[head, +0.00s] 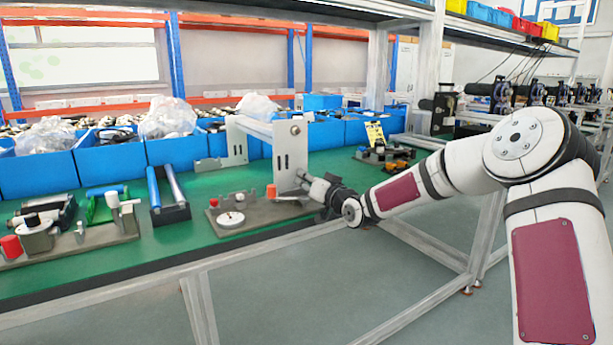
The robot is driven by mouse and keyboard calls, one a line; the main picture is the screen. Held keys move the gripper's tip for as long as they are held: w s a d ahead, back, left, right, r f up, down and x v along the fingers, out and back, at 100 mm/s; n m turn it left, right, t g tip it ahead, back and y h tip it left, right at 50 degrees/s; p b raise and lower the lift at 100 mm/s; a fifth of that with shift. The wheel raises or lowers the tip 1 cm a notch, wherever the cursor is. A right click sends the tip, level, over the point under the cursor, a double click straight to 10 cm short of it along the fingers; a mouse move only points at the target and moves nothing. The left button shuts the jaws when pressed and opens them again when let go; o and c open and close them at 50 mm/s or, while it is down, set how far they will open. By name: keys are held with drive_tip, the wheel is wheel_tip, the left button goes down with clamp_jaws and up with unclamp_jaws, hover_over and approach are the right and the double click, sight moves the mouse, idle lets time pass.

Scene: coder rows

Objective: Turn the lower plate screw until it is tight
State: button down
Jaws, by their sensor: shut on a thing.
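A grey metal plate (290,150) stands upright on the green bench, joined by a bar to a second plate (237,140) at its left. A dark round screw or hole (296,130) shows high on its face. My gripper (304,178) reaches in from the right, close against the lower part of this plate. It is shut at the spot of the lower plate screw. The screw itself is hidden by the fingers, and its turn cannot be seen.
A gauge fixture with a white dial (231,219) and an orange knob (271,191) sit just left of my gripper. A roller holder (168,192) and another fixture (75,235) stand farther left. Blue bins (110,163) line the back. Small parts (385,155) lie to the right.

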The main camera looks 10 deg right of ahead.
drive_tip(key=m+p, duration=0.2)
drive_tip(key=m, duration=0.2)
drive_tip(key=shift+m, duration=0.4)
drive_tip(key=m+p, duration=0.1)
drive_tip(key=m, duration=0.2)
drive_tip(key=shift+d+f+m, duration=0.1)
drive_tip(key=shift+m, duration=0.2)
drive_tip(key=m+p, duration=0.1)
drive_tip(key=m, duration=0.2)
drive_tip(key=shift+m, duration=0.3)
drive_tip(key=shift+f+m, duration=0.1)
drive_tip(key=shift+m, duration=1.7)
drive_tip(key=c, duration=1.5)
unclamp_jaws()
